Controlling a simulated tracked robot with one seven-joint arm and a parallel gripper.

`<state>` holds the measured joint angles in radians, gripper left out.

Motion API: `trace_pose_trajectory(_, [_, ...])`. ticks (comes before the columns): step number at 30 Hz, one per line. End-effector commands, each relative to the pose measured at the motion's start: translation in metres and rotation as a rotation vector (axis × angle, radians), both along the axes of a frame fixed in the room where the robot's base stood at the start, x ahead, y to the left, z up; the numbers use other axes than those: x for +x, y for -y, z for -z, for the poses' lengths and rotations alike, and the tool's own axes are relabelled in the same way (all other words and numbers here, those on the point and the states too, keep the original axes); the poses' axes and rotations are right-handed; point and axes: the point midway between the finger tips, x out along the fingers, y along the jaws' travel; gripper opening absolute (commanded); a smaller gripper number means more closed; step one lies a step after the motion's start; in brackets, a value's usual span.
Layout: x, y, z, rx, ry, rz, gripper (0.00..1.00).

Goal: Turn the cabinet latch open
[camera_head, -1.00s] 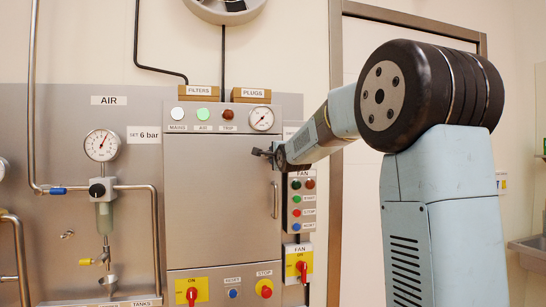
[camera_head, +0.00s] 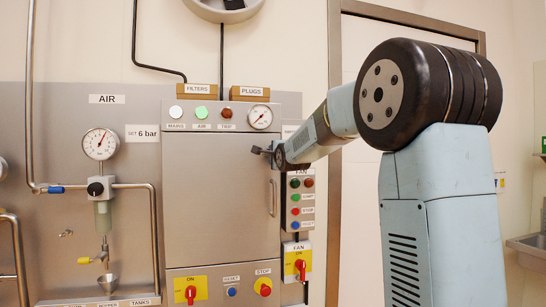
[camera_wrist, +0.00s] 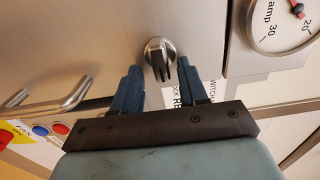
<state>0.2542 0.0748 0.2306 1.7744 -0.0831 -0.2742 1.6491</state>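The cabinet latch (camera_wrist: 160,56) is a round metal knob with a dark slotted bar on the cabinet door, at the top middle of the wrist view. My gripper (camera_wrist: 160,72) has its two blue fingers apart, one on each side of the latch's lower part. I cannot tell whether either finger touches it. In the head view my gripper (camera_head: 263,150) is at the upper right of the closed grey cabinet door (camera_head: 215,205). The latch is hidden there behind my gripper and wrist. A bar handle (camera_head: 273,198) is below; it also shows in the wrist view (camera_wrist: 62,103).
A gauge (camera_head: 260,117) and several lamps sit above the door. A fan button box (camera_head: 301,205) is right of the cabinet, close under my wrist. A red-and-yellow fan switch (camera_head: 299,262) is lower. Air pipes and a gauge (camera_head: 100,144) stand at the left.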

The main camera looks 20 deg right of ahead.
Motion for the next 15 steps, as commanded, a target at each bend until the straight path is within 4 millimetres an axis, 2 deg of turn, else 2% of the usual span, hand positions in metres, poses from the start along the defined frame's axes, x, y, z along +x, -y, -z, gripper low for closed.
trace_pose_trajectory(5, [-0.004,-0.001,-0.001,-0.001,0.001,-0.001,0.43])
trace_pose_trajectory(8, [-0.013,-0.001,-0.002,-0.001,0.003,-0.001,0.43])
trace_pose_trajectory(15, [-0.050,-0.001,-0.001,-0.002,0.003,-0.001,0.43])
